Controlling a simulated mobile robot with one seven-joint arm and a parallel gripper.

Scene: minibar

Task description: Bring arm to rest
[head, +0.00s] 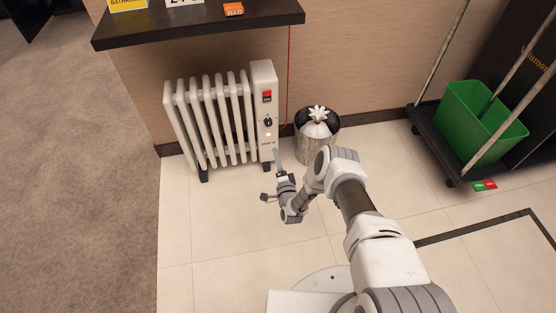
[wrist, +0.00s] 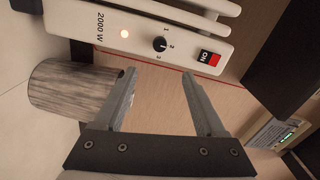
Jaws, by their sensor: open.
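My gripper (wrist: 160,85) is open and empty in the wrist view, its two fingers spread apart. In the head view my gripper (head: 277,162) is at the end of my extended arm, in front of the right end of a white oil radiator (head: 213,115). In the wrist view the radiator's control panel (wrist: 140,32) shows beyond the fingers, with a black dial, a red switch reading ON and a lit orange lamp. I see no clear contact between the fingers and the panel.
A metal bin (head: 315,147) with a white bag stands right of the radiator; it also shows in the wrist view (wrist: 70,90). A dark shelf (head: 200,25) hangs above. A black cart with a green bucket (head: 480,125) is at the right. The tiled floor (head: 215,235) is clear at the front left.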

